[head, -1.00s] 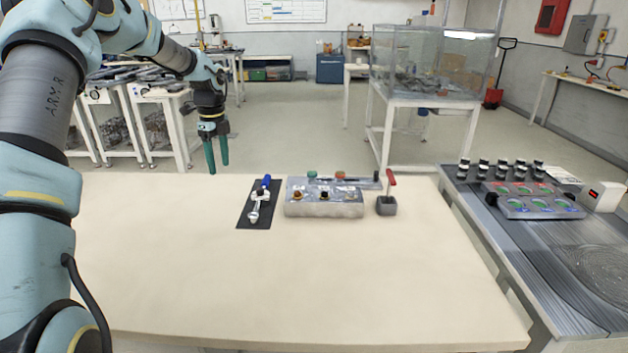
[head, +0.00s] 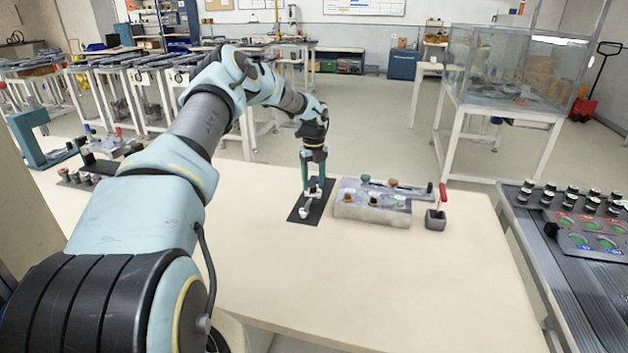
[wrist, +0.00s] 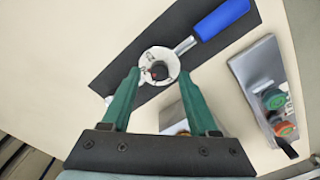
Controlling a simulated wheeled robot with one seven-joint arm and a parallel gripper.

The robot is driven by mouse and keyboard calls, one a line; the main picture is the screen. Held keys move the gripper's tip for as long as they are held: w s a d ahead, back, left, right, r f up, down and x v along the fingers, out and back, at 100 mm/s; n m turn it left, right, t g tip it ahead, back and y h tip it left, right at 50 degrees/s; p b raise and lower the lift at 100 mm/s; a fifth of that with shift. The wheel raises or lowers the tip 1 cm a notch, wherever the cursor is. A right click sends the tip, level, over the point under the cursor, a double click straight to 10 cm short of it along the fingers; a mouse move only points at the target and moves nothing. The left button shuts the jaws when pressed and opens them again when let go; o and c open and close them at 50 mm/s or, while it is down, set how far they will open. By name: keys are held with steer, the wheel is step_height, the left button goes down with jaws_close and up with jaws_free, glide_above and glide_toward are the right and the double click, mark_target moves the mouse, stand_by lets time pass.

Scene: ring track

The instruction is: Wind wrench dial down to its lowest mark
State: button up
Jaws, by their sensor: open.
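The wrench (head: 305,211) lies on a black mat (head: 297,217) on the cream table. In the wrist view its blue handle (wrist: 221,18) points to the upper right. Its dial (wrist: 147,57) is a pale round ring with a dark centre and a small red spot; I cannot read its marks. My gripper (head: 313,189) points down over the wrench. In the wrist view my gripper (wrist: 160,74) is open, with one green finger on each side of the dial. I cannot tell whether either finger touches it.
A grey block with knobs (head: 372,205) stands just right of the mat. A small grey box with a red lever (head: 436,219) is farther right. Other fixtures (head: 108,150) stand at the table's left end. The front of the table is clear.

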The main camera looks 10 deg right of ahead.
steer(key=shift+f, duration=0.6)
jaws_close()
